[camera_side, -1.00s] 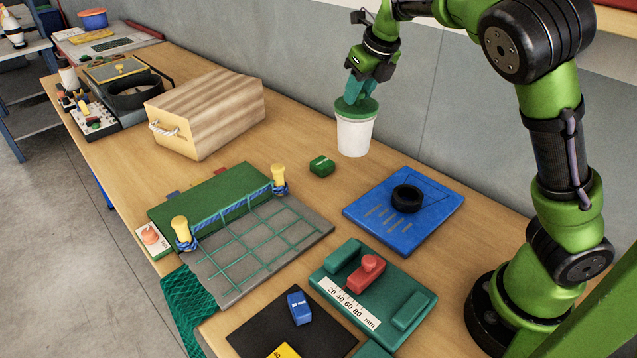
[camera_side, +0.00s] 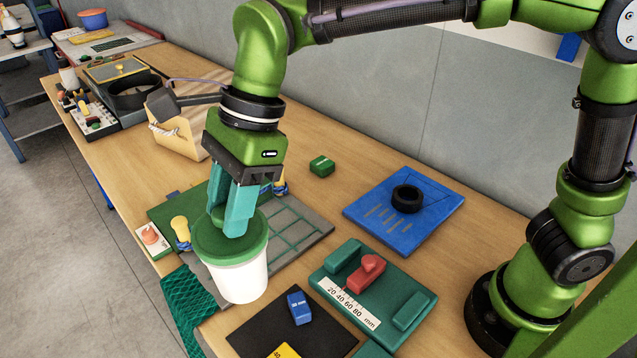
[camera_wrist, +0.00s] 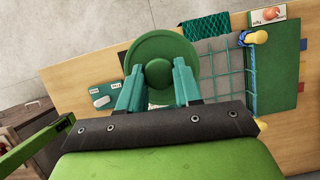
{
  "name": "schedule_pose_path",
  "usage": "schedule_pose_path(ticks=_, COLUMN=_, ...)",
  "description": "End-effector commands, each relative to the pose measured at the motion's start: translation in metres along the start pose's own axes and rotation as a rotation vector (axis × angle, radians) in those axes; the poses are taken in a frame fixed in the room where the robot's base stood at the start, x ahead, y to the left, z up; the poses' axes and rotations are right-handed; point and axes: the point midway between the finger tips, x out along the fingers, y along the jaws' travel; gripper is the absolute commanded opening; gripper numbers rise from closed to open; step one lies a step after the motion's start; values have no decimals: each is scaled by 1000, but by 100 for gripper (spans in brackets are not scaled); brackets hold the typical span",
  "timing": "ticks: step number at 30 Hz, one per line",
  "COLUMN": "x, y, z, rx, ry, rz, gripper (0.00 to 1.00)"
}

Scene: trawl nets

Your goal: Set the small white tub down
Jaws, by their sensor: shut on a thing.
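The small white tub (camera_side: 238,280) has a green lid (camera_side: 228,248) and hangs upright in the air over the near left part of the bench. My gripper (camera_side: 235,225) is shut on the lid's knob from above. In the wrist view the round lid (camera_wrist: 163,50) and its knob (camera_wrist: 158,73) show between the two teal fingers of my gripper (camera_wrist: 159,88). In the side view the tub hides part of the grey grid board (camera_side: 300,235). The tub's underside is hidden.
A black mat with a blue block (camera_side: 299,307), a green gauge board (camera_side: 415,312) with a red piece, and a blue board (camera_side: 385,222) with a black ring lie to the right. A small green block (camera_side: 321,166) stands behind. Green netting (camera_side: 188,305) hangs at the bench edge.

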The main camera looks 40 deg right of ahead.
Motion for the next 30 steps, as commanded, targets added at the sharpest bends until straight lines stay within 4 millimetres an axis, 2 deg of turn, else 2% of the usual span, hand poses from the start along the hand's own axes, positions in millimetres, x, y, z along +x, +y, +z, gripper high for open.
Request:
schedule_pose_path(ticks=4, x=-2, y=19, z=16, rx=-80, ry=-1, rz=32, gripper=0)
schedule_pose_path(ticks=6, x=12, y=18, z=9, rx=-72, ry=3, rz=33, gripper=0)
schedule_pose_path(ticks=18, x=65, y=17, z=-14, rx=-67, ry=3, rz=33, gripper=0)
schedule_pose_path(ticks=30, x=112, y=16, z=-33, rx=-66, ry=2, rz=32, gripper=0)
